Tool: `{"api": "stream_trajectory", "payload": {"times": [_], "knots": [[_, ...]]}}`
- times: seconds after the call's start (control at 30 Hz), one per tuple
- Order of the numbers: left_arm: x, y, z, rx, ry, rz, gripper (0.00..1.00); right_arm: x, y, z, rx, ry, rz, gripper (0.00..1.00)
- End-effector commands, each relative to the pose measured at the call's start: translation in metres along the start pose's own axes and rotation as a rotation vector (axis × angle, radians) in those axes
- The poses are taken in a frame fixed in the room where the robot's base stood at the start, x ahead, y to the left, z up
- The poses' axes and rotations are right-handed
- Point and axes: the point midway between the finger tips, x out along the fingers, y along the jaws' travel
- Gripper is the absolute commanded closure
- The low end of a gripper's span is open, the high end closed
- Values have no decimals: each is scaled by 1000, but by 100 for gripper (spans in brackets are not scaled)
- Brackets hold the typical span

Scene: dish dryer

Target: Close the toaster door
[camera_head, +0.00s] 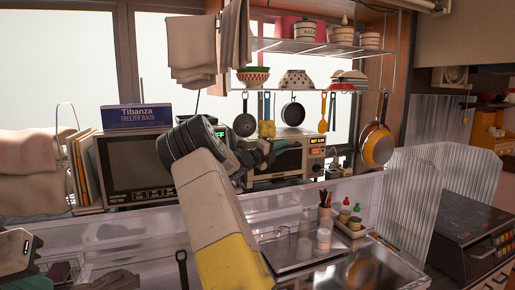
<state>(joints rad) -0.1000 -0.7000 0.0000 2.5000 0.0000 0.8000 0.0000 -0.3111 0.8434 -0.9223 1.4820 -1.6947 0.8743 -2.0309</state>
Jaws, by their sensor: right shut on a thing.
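The toaster (316,158) is a silvery oven with a lit display and knobs on its right side. It stands at the back of the counter. Its door (288,161) has a dark window and looks about upright; I cannot tell whether it is fully shut. My right gripper (264,157) is at the left part of the toaster front, with its fingers closed at the door. The dark gripper body and my arm hide the toaster's left side and the exact grip. Part of my left arm shows at the lower left edge; its gripper is out of view.
A microwave (134,164) with a freezer bag box (136,116) on top stands left of the toaster. Pans and utensils hang above it from a wire shelf (306,47). Small bottles (345,211) stand in front, and a clear ridged panel (410,190) stands right.

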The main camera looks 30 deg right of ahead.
Motion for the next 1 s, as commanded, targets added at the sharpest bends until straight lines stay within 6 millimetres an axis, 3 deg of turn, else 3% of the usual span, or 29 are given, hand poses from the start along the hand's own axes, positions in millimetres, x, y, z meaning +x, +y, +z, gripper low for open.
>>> {"api": "stream_trajectory", "payload": {"times": [0.07,0.1,0.2,0.63,1.0], "knots": [[0,0,0,0,0,0,100,0,1,1,-3,-2,0,100],[0,0,0,0,0,0,100,0,1,1,-3,-2,0,78],[0,0,0,0,0,0,100,0,1,0,-2,-1,0,64],[0,0,0,0,0,0,100,-3,1,-7,-1,1,1,64],[0,0,0,0,0,0,100,-25,25,-59,-1,2,2,64]]}}
